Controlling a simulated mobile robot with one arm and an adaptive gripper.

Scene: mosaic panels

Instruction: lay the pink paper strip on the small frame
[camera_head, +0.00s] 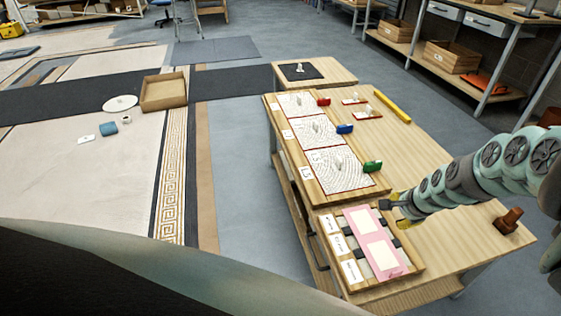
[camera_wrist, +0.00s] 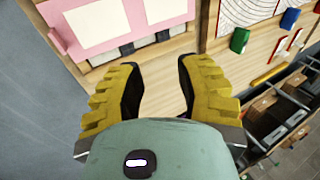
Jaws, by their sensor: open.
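The pink paper strip (camera_head: 377,237) carries two cream rectangles and lies flat over a small wooden frame (camera_head: 385,283) at the table's near end. Dark tabs and grey patches show along the strip's sides. In the wrist view the strip (camera_wrist: 60,36) is at the upper left, with dark and grey blocks along its near edge. My gripper (camera_head: 394,212) is beside the strip's far right corner in the head view. In the wrist view its yellow fingers (camera_wrist: 157,72) are spread apart, with bare wood between them. Whether the strip touches the frame everywhere cannot be told.
Several patterned mosaic panels (camera_head: 338,168) lie farther back on the table. Red, blue (camera_head: 345,129) and green (camera_head: 373,167) blocks stand along their right edge. A yellow bar (camera_head: 392,107) lies at the back right and a brown stamp-like object (camera_head: 508,221) at the right.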

